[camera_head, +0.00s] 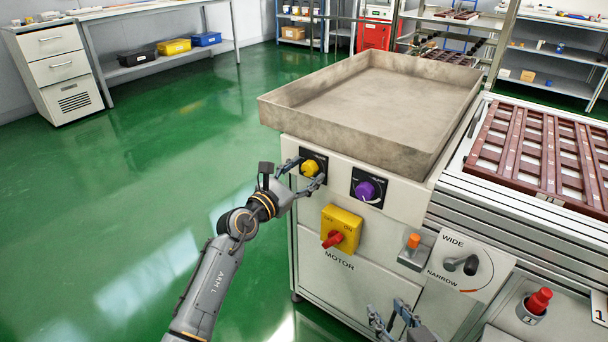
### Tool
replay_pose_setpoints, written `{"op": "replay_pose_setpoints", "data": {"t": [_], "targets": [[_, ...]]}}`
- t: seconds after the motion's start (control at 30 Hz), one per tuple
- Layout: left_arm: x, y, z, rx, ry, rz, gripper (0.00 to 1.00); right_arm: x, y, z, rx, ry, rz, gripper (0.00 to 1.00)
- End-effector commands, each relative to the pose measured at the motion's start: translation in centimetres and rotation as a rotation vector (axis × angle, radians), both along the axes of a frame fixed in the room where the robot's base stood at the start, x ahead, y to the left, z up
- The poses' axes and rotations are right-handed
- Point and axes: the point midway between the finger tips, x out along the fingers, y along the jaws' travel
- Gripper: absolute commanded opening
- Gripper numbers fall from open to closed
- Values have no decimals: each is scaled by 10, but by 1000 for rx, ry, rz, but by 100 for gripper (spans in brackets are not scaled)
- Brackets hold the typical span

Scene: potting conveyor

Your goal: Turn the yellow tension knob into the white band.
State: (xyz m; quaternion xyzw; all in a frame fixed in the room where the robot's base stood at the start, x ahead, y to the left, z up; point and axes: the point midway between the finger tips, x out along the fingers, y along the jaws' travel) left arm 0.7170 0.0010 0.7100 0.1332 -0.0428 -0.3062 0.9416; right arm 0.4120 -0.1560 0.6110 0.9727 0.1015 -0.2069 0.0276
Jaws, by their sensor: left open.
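The yellow tension knob (309,168) sits on a black square plate (320,159) at the upper left of the machine's front panel. My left gripper (305,174) is at this knob, its fingers open, one to the left and one to the lower right of it. I cannot tell whether the fingers touch it. The knob's white band cannot be made out; the fingers cover part of the plate. My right gripper (392,316) is low at the bottom edge, its fingers apart and empty, in front of the panel.
A purple knob (366,190) on its own black plate is close to the right. Below are a yellow motor switch (341,229) with a red handle, an orange button (413,241) and a wide/narrow lever (461,264). A grey tray (380,100) overhangs the panel. Green floor at left is clear.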

Motion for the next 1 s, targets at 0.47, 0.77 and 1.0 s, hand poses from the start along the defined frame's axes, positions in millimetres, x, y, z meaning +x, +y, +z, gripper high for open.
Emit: {"op": "replay_pose_setpoints", "data": {"t": [0.47, 0.77, 1.0], "targets": [[1, -1, 0, -1, -1, 0, 23, 1, 1, 2, 2, -10, 1, 40], [1, 0, 1, -5, 4, 0, 5, 0, 0, 1, 0, 1, 1, 40], [1, 0, 2, -45, 33, 1, 5, -20, -10, -23, -39, 163, -12, 40]]}}
